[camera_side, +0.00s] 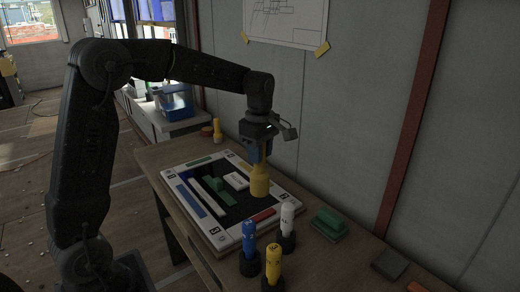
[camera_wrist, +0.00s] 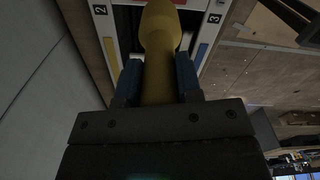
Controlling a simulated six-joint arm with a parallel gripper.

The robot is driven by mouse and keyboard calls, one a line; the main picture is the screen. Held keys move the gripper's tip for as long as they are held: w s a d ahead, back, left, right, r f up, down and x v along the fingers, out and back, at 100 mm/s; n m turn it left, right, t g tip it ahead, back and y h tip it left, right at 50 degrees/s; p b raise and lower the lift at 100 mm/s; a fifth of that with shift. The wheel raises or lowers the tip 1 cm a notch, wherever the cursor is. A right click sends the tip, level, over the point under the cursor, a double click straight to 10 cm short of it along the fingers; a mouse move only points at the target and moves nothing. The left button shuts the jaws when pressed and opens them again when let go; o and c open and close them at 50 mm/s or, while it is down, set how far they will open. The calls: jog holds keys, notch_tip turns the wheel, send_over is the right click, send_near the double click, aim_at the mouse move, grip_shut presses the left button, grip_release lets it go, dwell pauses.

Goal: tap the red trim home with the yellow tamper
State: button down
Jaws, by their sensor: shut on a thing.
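My gripper (camera_side: 258,152) is shut on the yellow tamper (camera_side: 259,183), which hangs upright over the right part of the board (camera_side: 168,174). In the wrist view the tamper (camera_wrist: 158,45) runs between the two blue fingers of my gripper (camera_wrist: 158,82). In the side view a red trim piece (camera_side: 263,215) lies on the board's pale border at the near right, in front of the tamper and apart from it. I cannot tell whether the tamper's foot touches the board. The red trim does not show in the wrist view.
A green block (camera_side: 329,220) lies to the right. A small yellow object (camera_side: 217,131) stands behind the board. The wall (camera_side: 335,130) runs close along the bench.

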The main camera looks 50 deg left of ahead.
aim_at(260, 169)
jog(key=shift+f, duration=2)
notch_tip(260, 169, down, 6)
jog(key=shift+f, duration=0.1)
jog(key=shift+r, duration=2.5)
